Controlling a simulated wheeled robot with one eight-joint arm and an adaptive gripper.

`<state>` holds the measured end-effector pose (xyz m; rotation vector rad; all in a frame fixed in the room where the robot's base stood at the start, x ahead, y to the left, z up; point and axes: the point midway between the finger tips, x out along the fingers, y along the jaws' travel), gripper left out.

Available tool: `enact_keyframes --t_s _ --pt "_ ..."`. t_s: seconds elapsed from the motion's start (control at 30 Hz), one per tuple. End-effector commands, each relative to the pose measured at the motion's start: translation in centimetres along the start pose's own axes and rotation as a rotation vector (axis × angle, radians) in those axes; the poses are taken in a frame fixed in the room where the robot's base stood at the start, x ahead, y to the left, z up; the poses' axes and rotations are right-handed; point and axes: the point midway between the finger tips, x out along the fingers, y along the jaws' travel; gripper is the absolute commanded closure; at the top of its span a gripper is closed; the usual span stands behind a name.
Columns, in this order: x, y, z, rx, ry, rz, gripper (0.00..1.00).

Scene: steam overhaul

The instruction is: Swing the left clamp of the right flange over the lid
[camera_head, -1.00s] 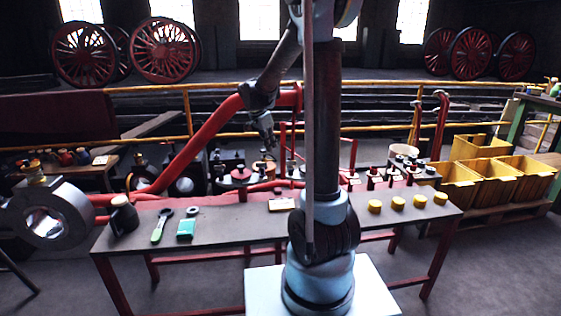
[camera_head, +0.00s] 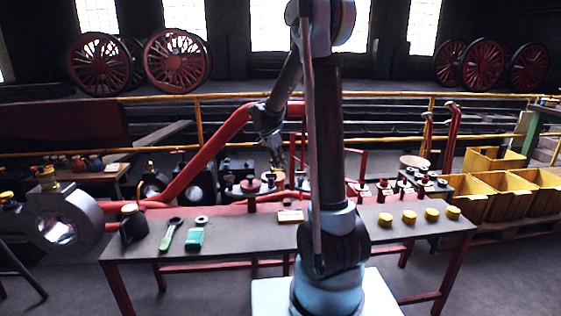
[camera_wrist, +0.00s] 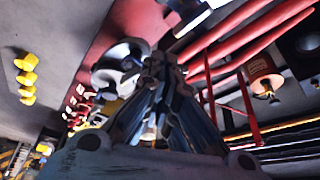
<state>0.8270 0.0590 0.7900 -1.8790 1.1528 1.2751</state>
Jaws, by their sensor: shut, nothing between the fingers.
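My gripper (camera_head: 277,160) hangs at the end of my arm, pointing down over the pipework behind the bench. In the wrist view my gripper (camera_wrist: 160,68) has its fingers together with nothing between them. The individual clamps and the lid are too small and blurred to tell apart. No contact is visible.
A sloping red pipe (camera_head: 207,155) rises left of my gripper. Thin red uprights stand close by on the right. Yellow crates (camera_head: 478,195) stand at right.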

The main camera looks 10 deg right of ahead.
Motion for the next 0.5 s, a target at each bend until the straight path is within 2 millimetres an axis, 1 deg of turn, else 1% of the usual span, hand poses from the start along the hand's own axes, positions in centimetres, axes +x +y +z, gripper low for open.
enact_keyframes --t_s 0.03,0.1,0.37,0.4,0.5 --pt "1.0 -0.1 -0.1 0.002 0.000 0.000 1.00" --pt "2.2 0.0 -0.1 0.002 0.000 0.000 1.00" --pt "6.5 0.0 -0.1 0.002 0.000 0.001 1.00" --pt "6.9 0.0 -0.3 0.003 0.000 0.001 1.00" --pt "7.3 0.1 -1.8 0.003 0.000 0.002 1.00"
